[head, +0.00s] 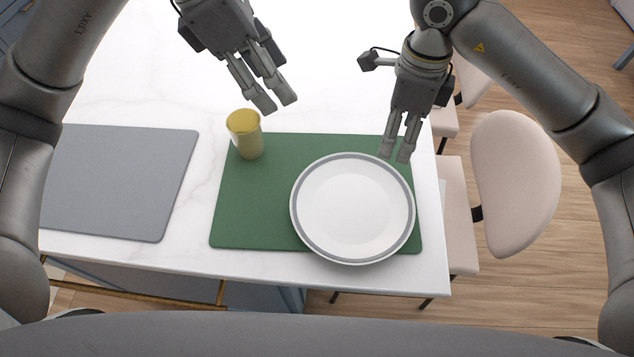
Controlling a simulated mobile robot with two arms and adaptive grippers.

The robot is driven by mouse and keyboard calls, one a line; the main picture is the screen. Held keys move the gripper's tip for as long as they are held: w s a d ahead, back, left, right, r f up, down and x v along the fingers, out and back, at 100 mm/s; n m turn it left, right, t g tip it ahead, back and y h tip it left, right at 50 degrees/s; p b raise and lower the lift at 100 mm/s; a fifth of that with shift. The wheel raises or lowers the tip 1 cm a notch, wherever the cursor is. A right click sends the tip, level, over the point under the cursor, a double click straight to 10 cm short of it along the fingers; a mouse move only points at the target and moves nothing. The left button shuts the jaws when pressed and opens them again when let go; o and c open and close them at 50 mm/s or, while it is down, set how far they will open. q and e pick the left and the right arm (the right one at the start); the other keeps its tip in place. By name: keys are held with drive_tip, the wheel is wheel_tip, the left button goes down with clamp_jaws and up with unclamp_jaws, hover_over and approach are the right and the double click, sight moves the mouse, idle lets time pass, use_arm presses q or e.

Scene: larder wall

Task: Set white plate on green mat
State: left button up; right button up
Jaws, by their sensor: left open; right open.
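The white plate (352,208) with a grey band near its rim lies on the right part of the green mat (262,208). Its near edge reaches slightly past the mat's front edge. My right gripper (396,152) is open and empty, its fingertips at the plate's far right rim; I cannot tell whether they touch it. My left gripper (277,103) is open and empty, above the table beyond the mat and up and right of the yellow cup.
A yellow cup (245,134) stands at the mat's far left corner. A grey mat (115,182) lies to the left, bare. The white marble table (325,40) is clear at the back. Pale chairs (513,183) stand along its right side.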

wheel_tip(320, 180, up, 12)
drive_tip(key=shift+w, duration=0.15)
idle(0.4)
